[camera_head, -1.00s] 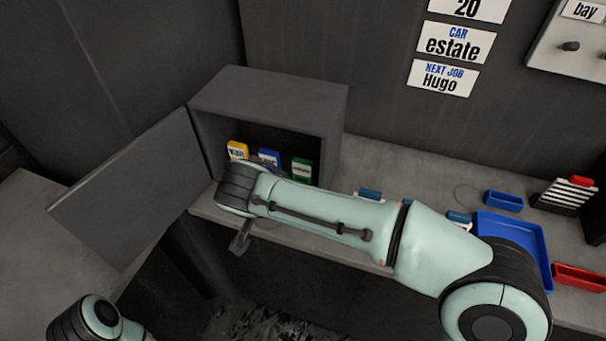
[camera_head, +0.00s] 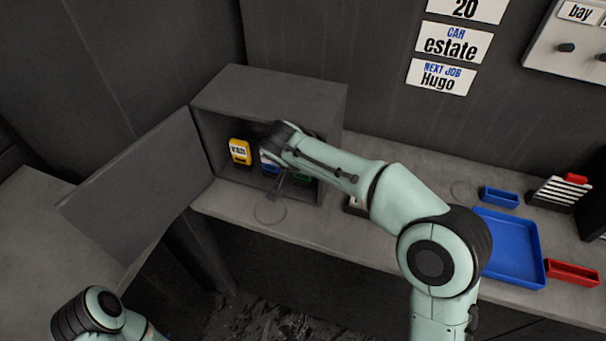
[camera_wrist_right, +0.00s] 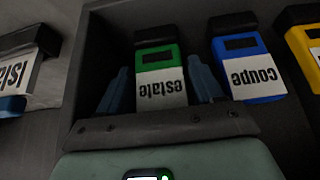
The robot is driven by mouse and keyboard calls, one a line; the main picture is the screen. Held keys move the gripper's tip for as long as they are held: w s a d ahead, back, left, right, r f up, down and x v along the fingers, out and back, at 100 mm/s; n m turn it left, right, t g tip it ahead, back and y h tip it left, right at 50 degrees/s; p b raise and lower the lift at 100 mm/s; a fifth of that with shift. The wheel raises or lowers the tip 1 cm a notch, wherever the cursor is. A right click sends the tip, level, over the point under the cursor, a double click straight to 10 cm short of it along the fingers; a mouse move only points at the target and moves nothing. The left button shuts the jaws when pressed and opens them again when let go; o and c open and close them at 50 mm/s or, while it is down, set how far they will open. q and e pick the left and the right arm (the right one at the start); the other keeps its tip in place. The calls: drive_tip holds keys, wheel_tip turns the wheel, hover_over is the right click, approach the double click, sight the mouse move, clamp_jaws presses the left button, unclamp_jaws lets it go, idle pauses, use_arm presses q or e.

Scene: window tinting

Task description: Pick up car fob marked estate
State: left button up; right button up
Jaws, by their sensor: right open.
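The green car fob marked estate (camera_wrist_right: 160,75) stands in the open grey cabinet. The blue fob marked coupe (camera_wrist_right: 247,68) stands just right of the fingers in the wrist view. A yellow fob (camera_head: 240,152) is at the cabinet's left in the head view. My left arm shows at the bottom left, its gripper out of view.
The cabinet (camera_head: 270,92) has side walls and a roof around the fobs; its door (camera_head: 140,195) stands open to the left. A wall card reads CAR estate (camera_head: 453,44). A blue tray (camera_head: 510,250), a small blue bin (camera_head: 500,197) and a red bin (camera_head: 572,272) are at right.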

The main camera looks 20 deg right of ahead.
drive_tip(key=shift+w+d+f, duration=0.15)
drive_tip(key=shift+w+f, duration=0.05)
drive_tip(key=shift+f, duration=0.2)
drive_tip(key=c, duration=0.8)
drive_tip(key=shift+o, duration=0.2)
drive_tip(key=shift+r, duration=0.1)
